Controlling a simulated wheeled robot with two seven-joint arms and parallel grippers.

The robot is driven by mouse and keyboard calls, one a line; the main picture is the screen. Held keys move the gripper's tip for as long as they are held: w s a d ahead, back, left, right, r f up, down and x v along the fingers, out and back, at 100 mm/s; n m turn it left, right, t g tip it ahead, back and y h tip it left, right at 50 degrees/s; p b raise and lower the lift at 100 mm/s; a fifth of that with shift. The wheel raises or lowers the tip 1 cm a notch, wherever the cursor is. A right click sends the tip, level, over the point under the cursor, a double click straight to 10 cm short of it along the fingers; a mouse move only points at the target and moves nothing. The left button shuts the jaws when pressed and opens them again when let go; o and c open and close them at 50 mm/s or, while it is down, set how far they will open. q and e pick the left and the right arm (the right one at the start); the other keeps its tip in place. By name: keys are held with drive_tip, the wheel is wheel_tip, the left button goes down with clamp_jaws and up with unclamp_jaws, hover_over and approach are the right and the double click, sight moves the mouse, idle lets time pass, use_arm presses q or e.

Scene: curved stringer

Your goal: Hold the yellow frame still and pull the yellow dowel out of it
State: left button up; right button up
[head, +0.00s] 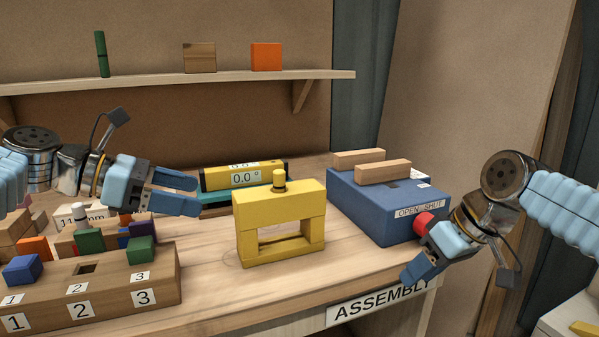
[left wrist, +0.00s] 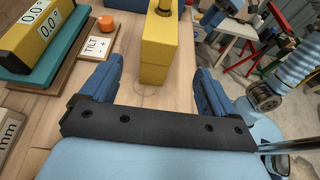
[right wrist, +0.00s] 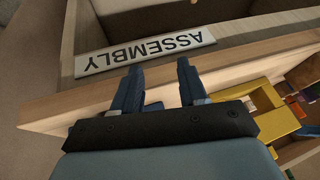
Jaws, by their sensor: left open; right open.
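The yellow frame (head: 279,207) stands upright on the table, with an opening through its middle. The short yellow dowel (head: 279,179) sticks up from the frame's top, with a dark ring at its foot. My left gripper (head: 190,195) is open and empty, left of the frame and apart from it. In the left wrist view the frame (left wrist: 168,50) lies beyond and between the open fingers, with the dowel (left wrist: 163,7) at the top edge. My right gripper (head: 420,268) is open and empty at the table's front right, by the ASSEMBLY label. The frame (right wrist: 268,112) partly shows in the right wrist view.
A blue box (head: 385,205) with wooden bars on top stands right of the frame; a red round part (head: 424,220) shows beside my right gripper. A yellow level gauge (head: 245,177) lies behind the frame. A numbered wooden block (head: 110,290) with coloured pieces stands front left.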

sight(260, 209)
drive_tip(key=w+a+r, duration=0.1)
drive_tip(key=a+r, duration=0.1)
drive_tip(key=w+a+r+t+h, duration=0.1)
drive_tip(key=a+r, duration=0.1)
drive_tip(key=a, duration=0.1)
drive_tip(key=w+a+r+t, duration=0.1)
drive_tip(key=a+r, duration=0.1)
drive_tip(key=a, duration=0.1)
drive_tip(key=shift+r+h, duration=0.3)
use_arm(q)
drive_tip(key=x, duration=1.4)
drive_tip(key=shift+w+a, duration=0.1)
use_arm(e)
drive_tip(key=s+a+r+m+t, duration=0.1)
drive_tip(key=a+r+t, duration=0.3)
drive_tip(key=a+r, duration=0.8)
drive_tip(key=shift+s+a+r, duration=0.3)
drive_tip(key=shift+s+a, duration=0.05)
use_arm(q)
drive_tip(key=shift+c, duration=0.3)
drive_tip(key=c, duration=1.3)
